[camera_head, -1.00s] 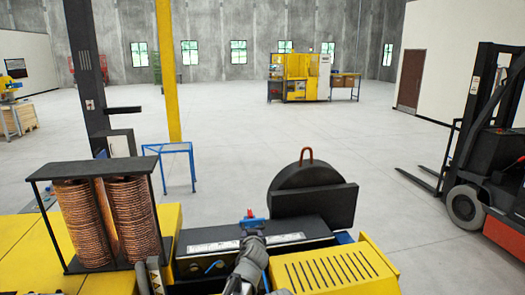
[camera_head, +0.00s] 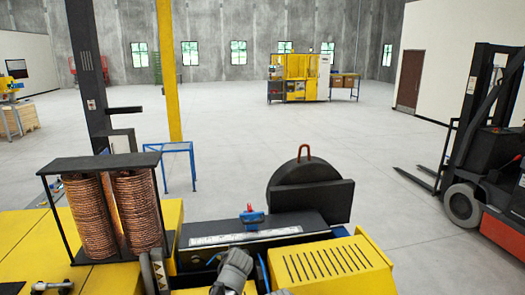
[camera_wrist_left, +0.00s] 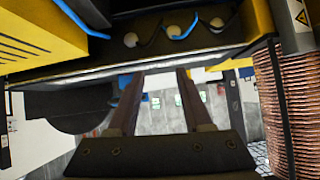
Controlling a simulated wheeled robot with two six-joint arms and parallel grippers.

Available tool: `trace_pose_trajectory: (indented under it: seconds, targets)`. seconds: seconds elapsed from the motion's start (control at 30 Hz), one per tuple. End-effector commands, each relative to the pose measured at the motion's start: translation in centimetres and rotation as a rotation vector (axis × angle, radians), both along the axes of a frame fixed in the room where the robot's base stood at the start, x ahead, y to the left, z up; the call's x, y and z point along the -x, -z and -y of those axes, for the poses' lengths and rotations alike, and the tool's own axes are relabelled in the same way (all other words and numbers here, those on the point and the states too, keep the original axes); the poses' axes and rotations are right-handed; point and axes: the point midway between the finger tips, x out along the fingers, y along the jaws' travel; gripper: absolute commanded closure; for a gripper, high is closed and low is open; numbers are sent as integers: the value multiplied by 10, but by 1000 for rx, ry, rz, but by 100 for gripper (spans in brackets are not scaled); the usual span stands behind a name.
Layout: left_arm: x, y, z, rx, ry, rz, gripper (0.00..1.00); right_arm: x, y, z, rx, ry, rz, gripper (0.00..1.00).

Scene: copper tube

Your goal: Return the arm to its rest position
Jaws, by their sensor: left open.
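My left gripper (camera_wrist_left: 158,88) shows in the left wrist view, its two dark fingers apart with nothing between them. A grey arm part of mine (camera_head: 235,270) shows at the bottom middle of the head view; no fingertips can be made out there. Copper tube coils (camera_head: 138,212) stand upright in a black frame at the left of the yellow machine. The coils also show at the right edge of the wrist view (camera_wrist_left: 297,110). My right gripper is not seen.
A blue fixture with a red top (camera_head: 252,217) sits on the machine's dark bed. A black round-topped guard (camera_head: 305,190) stands to its right. Yellow vented housing (camera_head: 330,268) is beside my arm.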

Motion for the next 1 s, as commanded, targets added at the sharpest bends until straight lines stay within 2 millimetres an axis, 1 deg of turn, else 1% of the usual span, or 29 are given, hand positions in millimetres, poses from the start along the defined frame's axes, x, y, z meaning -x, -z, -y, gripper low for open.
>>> trace_pose_trajectory:
  seconds: [0.03, 0.17, 0.2, 0.27, 0.33, 0.4, 0.47, 0.5, 0.6, 0.83, 0.87, 0.9, 1.0]
  targets:
    - [13, 7, -11, -2, -15, -43, 50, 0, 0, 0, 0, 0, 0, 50]
    - [47, 29, -34, -5, -39, -179, 50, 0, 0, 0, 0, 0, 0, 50]
    - [59, 35, -41, -3, -43, -227, 50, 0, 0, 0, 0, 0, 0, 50]
    - [79, 46, -50, 1, -45, -302, 50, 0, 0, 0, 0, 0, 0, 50]
    - [103, 57, -59, 11, -40, -391, 50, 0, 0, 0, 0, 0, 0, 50]
    - [127, 66, -64, 25, -27, -476, 50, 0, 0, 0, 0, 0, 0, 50]
    - [146, 73, -68, 39, -13, -545, 50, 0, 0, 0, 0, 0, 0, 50]
    - [159, 76, -69, 49, 1, -588, 50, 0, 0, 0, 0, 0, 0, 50]
    - [189, 83, -71, 77, 35, -686, 50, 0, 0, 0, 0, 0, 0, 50]
    - [250, 91, -68, 152, 140, -873, 50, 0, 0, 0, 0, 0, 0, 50]
    - [248, 102, -61, 135, 153, -875, 50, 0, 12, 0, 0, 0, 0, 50]
    - [249, 109, -54, 123, 166, -880, 50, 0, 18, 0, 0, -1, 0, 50]
    - [254, 122, -39, 94, 197, -897, 50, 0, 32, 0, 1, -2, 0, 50]
